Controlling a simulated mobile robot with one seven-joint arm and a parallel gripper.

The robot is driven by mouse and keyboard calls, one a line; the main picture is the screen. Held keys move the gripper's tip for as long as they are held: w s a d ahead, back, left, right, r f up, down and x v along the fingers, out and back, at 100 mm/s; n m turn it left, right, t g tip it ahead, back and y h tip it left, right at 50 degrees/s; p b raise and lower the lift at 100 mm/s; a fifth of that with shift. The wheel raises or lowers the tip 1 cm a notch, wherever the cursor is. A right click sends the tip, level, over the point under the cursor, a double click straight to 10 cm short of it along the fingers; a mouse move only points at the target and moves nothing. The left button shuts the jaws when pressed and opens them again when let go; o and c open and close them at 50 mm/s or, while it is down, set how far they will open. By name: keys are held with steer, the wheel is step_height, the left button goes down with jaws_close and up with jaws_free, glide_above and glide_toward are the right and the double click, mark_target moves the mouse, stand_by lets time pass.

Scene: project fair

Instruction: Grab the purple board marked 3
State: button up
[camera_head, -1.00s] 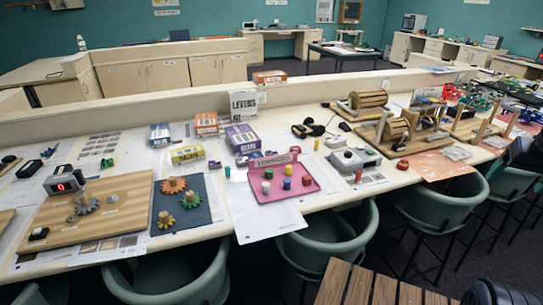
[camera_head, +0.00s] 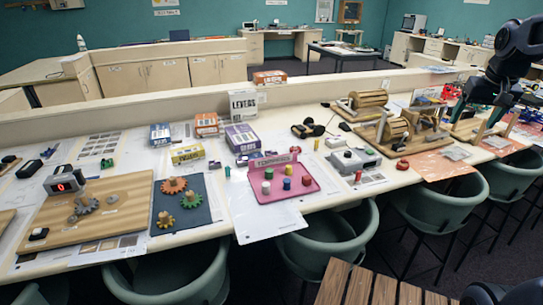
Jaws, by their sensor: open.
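I cannot make out a purple board marked 3 in the head view; no numeral 3 is readable on the bench. The purple things I see are a printed purple box (camera_head: 241,137) at the middle of the bench and a small purple piece (camera_head: 214,164) left of it. My gripper (camera_head: 490,112) hangs at the end of my dark arm at the upper right, over the far right part of the bench. It is open, small and partly lost against the clutter there. It is well away from the purple box.
A pink tray (camera_head: 261,196) with coloured pegs stands mid-bench. A wooden gear board (camera_head: 119,188) and a dark mat (camera_head: 207,212) with gears lie left. Wooden drum devices (camera_head: 398,129) stand right. Green chairs (camera_head: 335,240) line the front edge, with a slatted wooden surface (camera_head: 366,290) below.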

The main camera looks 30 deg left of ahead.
steer(key=w+a+n+g, duration=0.1)
steer(key=w+a+n, duration=0.1)
steer(key=w+a, duration=1.15)
steer(key=w+a+f+n+g, duration=0.1)
steer(key=w+a+f, duration=0.1)
steer(key=a, duration=0.6)
steer(key=w+a+f, duration=0.2)
steer(key=a, duration=0.6)
steer(key=n+g, duration=0.2)
steer(key=n, duration=0.2)
glide_above(271, 152)
step_height(271, 152, down, 21)
steer(key=shift+h, duration=0.3)
step_height(271, 152, down, 11)
steer(key=shift+d+r, duration=0.1)
steer(key=shift+c, duration=0.5)
steer(key=c, duration=1)
